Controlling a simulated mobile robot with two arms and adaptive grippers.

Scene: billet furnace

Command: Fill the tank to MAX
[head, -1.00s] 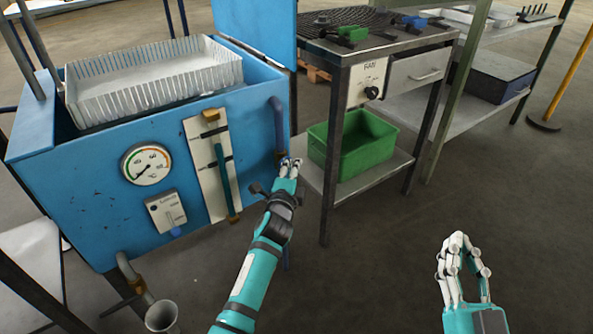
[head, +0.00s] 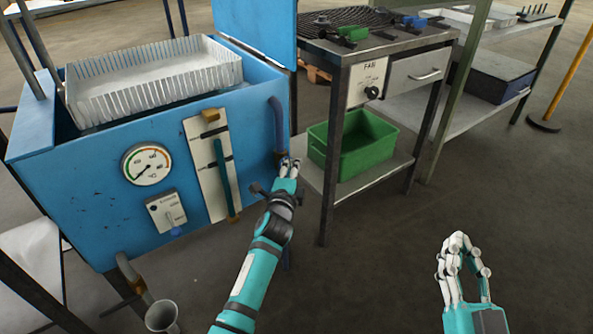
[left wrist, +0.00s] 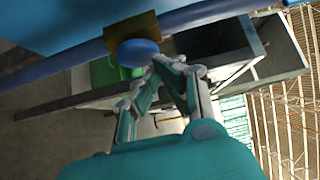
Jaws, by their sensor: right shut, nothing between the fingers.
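The blue tank (head: 100,205) stands at the left with an upright level gauge (head: 212,165) on its front. The gauge has a teal column between brass fittings; its markings are too small to read. A blue pipe (head: 277,120) runs down the tank's right end to a brass valve (head: 280,157). In the left wrist view the valve's brass body (left wrist: 132,30) has a round blue knob (left wrist: 138,53). My left gripper (head: 290,164) is at this valve, its fingertips close together just by the knob; I cannot tell whether they grip it. My right gripper (head: 456,240) is shut and empty, away from the tank.
A white slotted basket (head: 150,85) sits on top of the tank. A dial gauge (head: 146,164) and a switch box (head: 166,211) are on its front. A drain pipe (head: 130,272) is above a grey cup (head: 161,316). A bench with a green bin (head: 365,150) stands right of the tank.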

